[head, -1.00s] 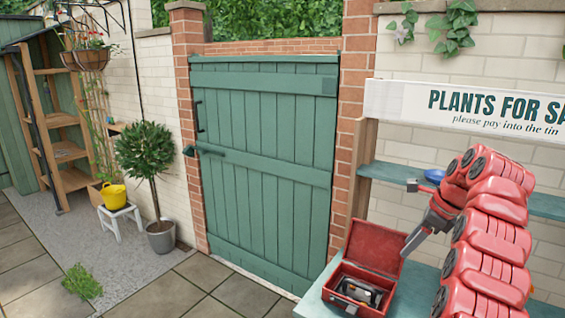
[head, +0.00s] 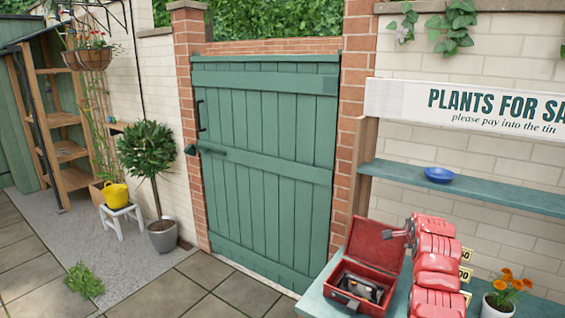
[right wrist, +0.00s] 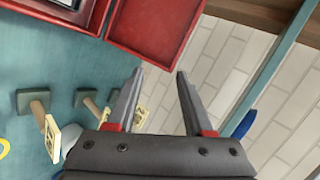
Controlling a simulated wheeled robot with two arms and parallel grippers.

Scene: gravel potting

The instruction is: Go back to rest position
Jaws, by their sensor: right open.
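My right arm shows at the lower right in the head view, in front of the stall. My right gripper (right wrist: 160,73) is open and empty in the right wrist view, its two fingers apart. In the head view it is small and partly hidden by the arm, close to the open lid of the red box (head: 375,244). The red box (right wrist: 160,22) also shows beyond the fingertips in the right wrist view. My left gripper is in neither view.
A blue bowl (head: 440,174) sits on the stall's upper shelf (head: 500,197). An orange-flowered pot (head: 497,308) and several price tags (head: 466,254) stand on the lower counter (head: 318,301). A green gate (head: 262,160) is behind. Paving at left is open.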

